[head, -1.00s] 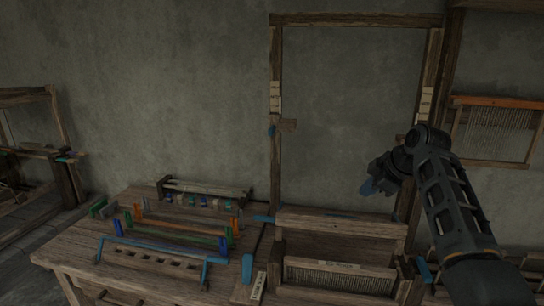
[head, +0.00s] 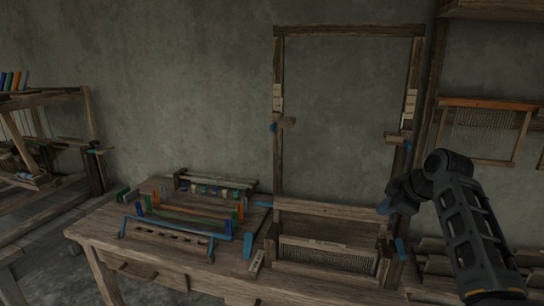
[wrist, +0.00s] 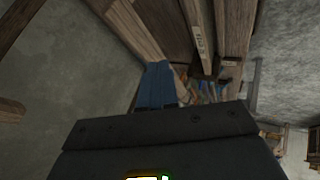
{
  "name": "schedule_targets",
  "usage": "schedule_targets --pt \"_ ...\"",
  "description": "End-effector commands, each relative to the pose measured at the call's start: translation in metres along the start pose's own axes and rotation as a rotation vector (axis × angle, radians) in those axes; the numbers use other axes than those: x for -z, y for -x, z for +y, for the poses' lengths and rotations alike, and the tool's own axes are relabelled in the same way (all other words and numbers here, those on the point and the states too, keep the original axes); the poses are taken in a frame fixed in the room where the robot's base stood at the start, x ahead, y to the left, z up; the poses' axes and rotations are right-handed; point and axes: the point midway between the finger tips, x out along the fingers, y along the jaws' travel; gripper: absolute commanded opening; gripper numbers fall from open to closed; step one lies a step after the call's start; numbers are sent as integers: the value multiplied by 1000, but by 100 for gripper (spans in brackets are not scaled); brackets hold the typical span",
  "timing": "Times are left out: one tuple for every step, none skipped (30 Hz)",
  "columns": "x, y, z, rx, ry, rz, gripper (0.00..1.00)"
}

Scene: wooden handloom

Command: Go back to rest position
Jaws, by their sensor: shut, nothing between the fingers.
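My gripper (head: 384,207) is at the end of my dark arm on the right side of the head view. It is shut and empty, with blue fingertips. It is in front of the loom's right post, above the lower beam; I cannot tell how far apart they are. In the wrist view the blue fingers (wrist: 156,85) lie together and point toward the loom's wooden parts. The wooden loom frame (head: 350,31) stands upright on the bench, with a reed (head: 328,256) in its lower part.
A wooden bench (head: 95,232) holds a rack of coloured pieces (head: 190,220) left of the loom. Another wooden loom (head: 75,97) stands at the far left. A framed reed (head: 485,126) hangs on the wall at right. The floor between the left loom and bench is clear.

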Motion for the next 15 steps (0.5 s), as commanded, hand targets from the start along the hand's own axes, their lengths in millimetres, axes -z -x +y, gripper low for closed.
schedule_targets --pt "-4 -5 -7 -2 -9 -1 0" --pt "-5 -7 -10 -5 -15 -2 0" --pt "-8 -11 -16 -10 -26 -2 0" --pt "-10 -14 -19 -15 -32 -3 0" --pt "-13 -17 -24 -18 -40 -3 0" --pt "-16 -21 -30 -25 -51 -3 0" --pt "-19 -24 -36 -29 -61 -4 0" --pt "-21 -27 -40 -35 -70 -4 0" --pt "-25 -32 -49 -42 -83 -4 0" --pt "-28 -35 -55 -47 -94 -4 0" --pt "-31 -39 -62 -54 -106 -3 0" --pt "-36 -44 -72 -62 -122 -4 0" --pt "-40 -47 -80 -71 -136 -3 0" --pt "-44 -51 -90 -78 -149 -4 0" --pt "-50 -57 -104 -90 -171 -4 0"
